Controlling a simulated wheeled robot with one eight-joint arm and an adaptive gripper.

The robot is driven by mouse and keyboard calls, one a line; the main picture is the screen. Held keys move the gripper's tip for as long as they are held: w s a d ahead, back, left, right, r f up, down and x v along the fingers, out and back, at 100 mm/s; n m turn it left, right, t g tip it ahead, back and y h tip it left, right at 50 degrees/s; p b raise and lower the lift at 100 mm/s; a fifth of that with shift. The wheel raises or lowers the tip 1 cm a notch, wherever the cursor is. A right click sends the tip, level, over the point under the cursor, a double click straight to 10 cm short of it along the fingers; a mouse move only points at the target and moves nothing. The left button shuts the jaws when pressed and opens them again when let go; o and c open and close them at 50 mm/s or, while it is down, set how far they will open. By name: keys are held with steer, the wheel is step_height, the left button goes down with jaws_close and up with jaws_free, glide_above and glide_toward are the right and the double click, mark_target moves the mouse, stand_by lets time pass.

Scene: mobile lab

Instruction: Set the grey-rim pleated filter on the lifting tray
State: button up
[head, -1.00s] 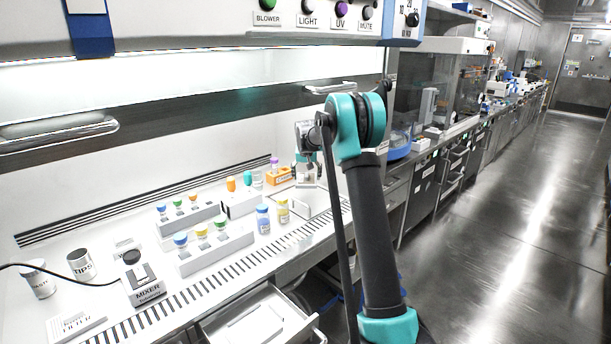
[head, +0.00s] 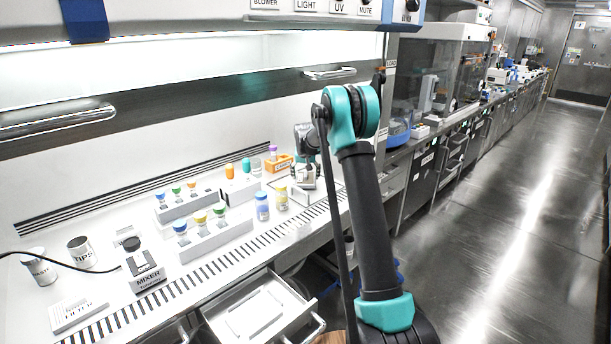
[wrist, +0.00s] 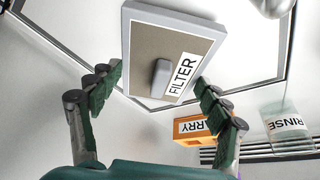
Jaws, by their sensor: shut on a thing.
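The grey-rim pleated filter (wrist: 150,45) fills the upper middle of the wrist view, a flat rectangle with a grey rim, brownish face, small grey tab and FILTER label. My gripper (wrist: 160,80) has its two dark green pads at the filter's left and right edges, shut on it. In the head view my gripper (head: 304,172) is over the right end of the bench, small and partly hidden by my arm. A dark-outlined square plate (wrist: 266,72), perhaps the lifting tray, lies beyond the filter. Whether the filter touches it I cannot tell.
Blue-capped and yellow-capped bottles (head: 262,208) stand left of the arm. A flat labelled box (head: 78,313) lies front left. A drawer (head: 262,308) is open below the bench.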

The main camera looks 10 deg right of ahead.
mark_target(305, 181)
steer(key=shift+f, duration=0.55)
steer(key=o, duration=1.3)
steer(key=shift+o, duration=0.2)
steer(key=v, duration=0.7)
steer(key=shift+s+r, duration=0.15)
steer(key=shift+r, duration=0.05)
